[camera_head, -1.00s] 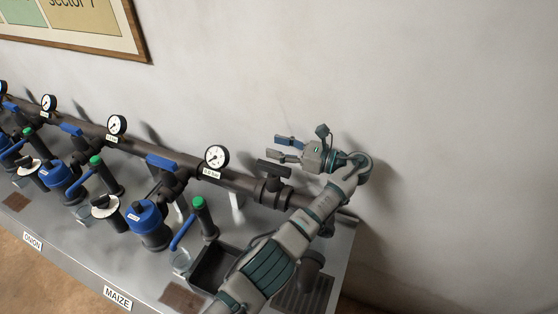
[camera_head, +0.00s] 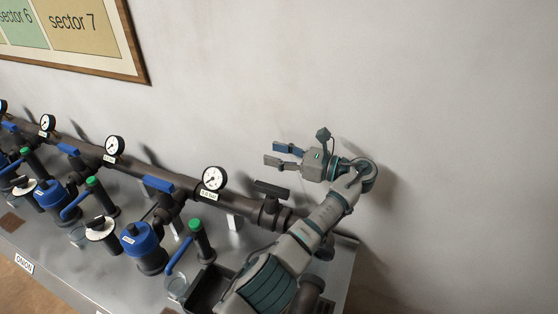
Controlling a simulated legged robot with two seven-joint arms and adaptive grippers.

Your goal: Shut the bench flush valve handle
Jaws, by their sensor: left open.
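A dark T-shaped valve handle (camera_head: 271,189) sits on a dark valve body (camera_head: 272,214) near the right end of the brown manifold pipe. The handle lies roughly along the line of the pipe. My left gripper (camera_head: 280,155) is open and empty, above the handle in the picture and apart from it, with its fingers pointing left in front of the wall. My left forearm crosses the pipe's right end and hides part of it. My right gripper is not in view.
A pressure gauge (camera_head: 214,178) stands left of the handle. Several blue-lidded filters (camera_head: 141,238), blue levers (camera_head: 158,184) and green-topped posts (camera_head: 198,240) line the bench further left. A dark tray (camera_head: 208,290) sits below. The wall above is clear apart from a framed sector board (camera_head: 75,35).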

